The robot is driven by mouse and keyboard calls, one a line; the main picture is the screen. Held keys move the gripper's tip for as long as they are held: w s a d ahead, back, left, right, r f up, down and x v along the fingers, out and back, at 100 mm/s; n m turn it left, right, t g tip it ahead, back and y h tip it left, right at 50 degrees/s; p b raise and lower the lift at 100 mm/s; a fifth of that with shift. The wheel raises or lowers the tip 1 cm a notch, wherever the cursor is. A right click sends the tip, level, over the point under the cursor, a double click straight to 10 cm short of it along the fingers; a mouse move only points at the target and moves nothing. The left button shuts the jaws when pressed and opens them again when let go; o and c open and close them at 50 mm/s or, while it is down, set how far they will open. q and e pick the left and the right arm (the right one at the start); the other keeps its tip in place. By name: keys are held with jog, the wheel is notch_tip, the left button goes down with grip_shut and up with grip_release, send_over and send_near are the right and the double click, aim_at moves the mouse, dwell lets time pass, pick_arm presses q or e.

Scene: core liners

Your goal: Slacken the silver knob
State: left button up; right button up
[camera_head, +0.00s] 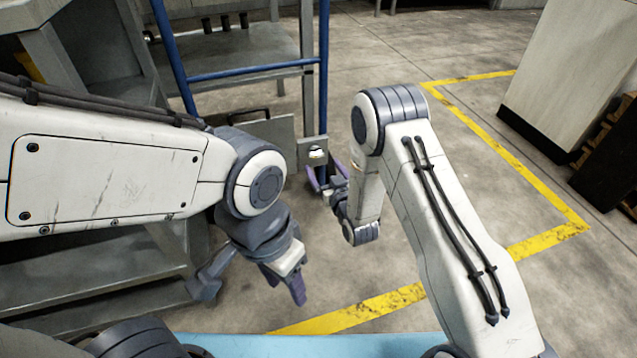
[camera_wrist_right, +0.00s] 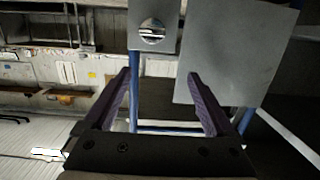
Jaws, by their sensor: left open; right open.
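The silver knob (camera_wrist_right: 152,31) is a round shiny knob on a grey plate (camera_wrist_right: 170,12) at the top of the right wrist view. In the head view the knob (camera_head: 317,153) is small, on a plate at the blue post. My right gripper (camera_head: 327,182) is open and empty just below and in front of the knob. In the right wrist view its two purple fingers (camera_wrist_right: 165,98) stand apart, with the knob beyond their tips and between them, apart from both. My left gripper (camera_head: 284,284) hangs low over the floor, away from the knob, with nothing seen in it.
A blue frame (camera_head: 250,72) with a flat grey panel (camera_wrist_right: 240,50) stands around the knob. Grey metal shelving (camera_head: 100,275) is at the left, near my left arm. Open floor (camera_head: 400,275) with yellow lines lies at the right, and a pale cabinet (camera_head: 570,75) stands farther back.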

jog(key=t+b, duration=0.2)
send_near(317, 157)
jog(key=b+x, duration=0.5)
jog(key=x, duration=0.2)
jog(key=shift+w+b, duration=0.3)
jog(key=shift+b, duration=0.05)
jog(key=shift+w+a+r, duration=0.1)
jog(key=shift+w+a, duration=0.1)
jog(key=shift+w, duration=0.15)
jog(key=c, duration=1.4)
pick_arm(q)
notch_tip(317, 157, down, 10)
jog(key=shift+r, duration=0.15)
